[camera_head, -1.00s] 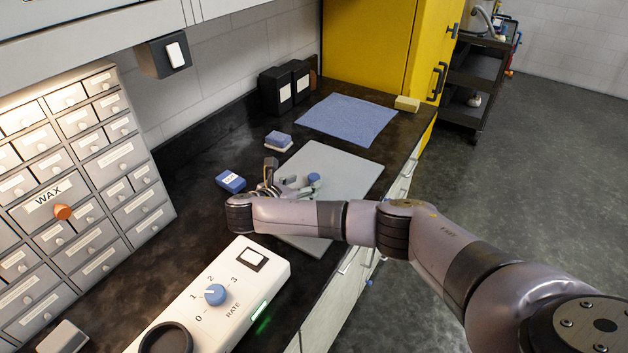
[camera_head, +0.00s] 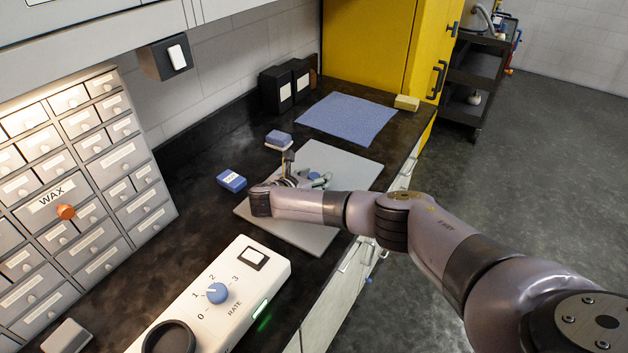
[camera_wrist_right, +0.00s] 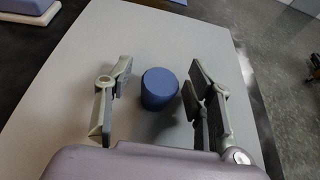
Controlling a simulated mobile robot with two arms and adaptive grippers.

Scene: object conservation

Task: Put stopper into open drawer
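The stopper appears to be the blue cylinder (camera_wrist_right: 160,89) standing on the grey mat (camera_wrist_right: 110,40) in the right wrist view. My right gripper (camera_wrist_right: 158,85) is open, with one finger on each side of the stopper and gaps on both sides. In the head view my right gripper (camera_head: 303,178) is low over the mat (camera_head: 345,165), and the stopper (camera_head: 314,175) is partly hidden by it. The small-drawer cabinet (camera_head: 90,160) is at the left, with a WAX label and an orange knob; I cannot make out a clearly open drawer. My left gripper is not in view.
A blue box (camera_head: 231,181) and a blue-and-white block (camera_head: 278,139) lie left of the mat. A white rate-dial device (camera_head: 205,310) stands at the front. A blue cloth (camera_head: 347,119) and a yellow sponge (camera_head: 407,103) lie farther back. Dark counter between cabinet and mat is mostly clear.

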